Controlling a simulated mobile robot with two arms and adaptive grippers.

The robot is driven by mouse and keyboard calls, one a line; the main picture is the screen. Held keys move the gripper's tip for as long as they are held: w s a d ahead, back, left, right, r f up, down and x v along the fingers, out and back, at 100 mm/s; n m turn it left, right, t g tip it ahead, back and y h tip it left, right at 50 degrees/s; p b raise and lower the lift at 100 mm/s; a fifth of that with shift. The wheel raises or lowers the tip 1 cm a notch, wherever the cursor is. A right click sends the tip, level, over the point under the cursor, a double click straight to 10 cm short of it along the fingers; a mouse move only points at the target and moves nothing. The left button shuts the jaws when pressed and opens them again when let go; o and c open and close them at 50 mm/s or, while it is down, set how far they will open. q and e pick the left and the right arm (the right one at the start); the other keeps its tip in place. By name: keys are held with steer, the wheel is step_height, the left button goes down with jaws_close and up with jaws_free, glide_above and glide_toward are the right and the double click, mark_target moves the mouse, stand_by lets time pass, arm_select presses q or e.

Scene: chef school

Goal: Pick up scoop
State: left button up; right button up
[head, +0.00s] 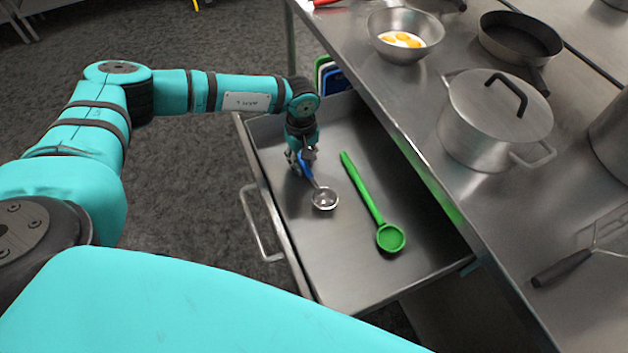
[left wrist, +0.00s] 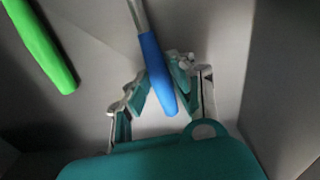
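A scoop with a round metal bowl (head: 324,198) and a blue handle lies in the pulled-out drawer, left of a green scoop (head: 390,237). My left gripper (head: 302,160) is down inside the drawer at the blue handle. In the left wrist view, the blue handle (left wrist: 157,75) runs between the two fingers of my left gripper (left wrist: 158,72). The fingers look apart on either side of it, with little room; contact is hard to make out. The green handle (left wrist: 42,45) shows at the upper left there. My right gripper is not in view.
The metal drawer (head: 345,285) has raised walls and a bar handle (head: 258,225) on its outer left side. The steel counter (head: 440,190) overhangs its right side, bearing a lidded pot (head: 470,125), a bowl with eggs (head: 385,42) and a pan (head: 520,38).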

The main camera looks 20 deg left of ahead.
arm_select(q)
jaws_close()
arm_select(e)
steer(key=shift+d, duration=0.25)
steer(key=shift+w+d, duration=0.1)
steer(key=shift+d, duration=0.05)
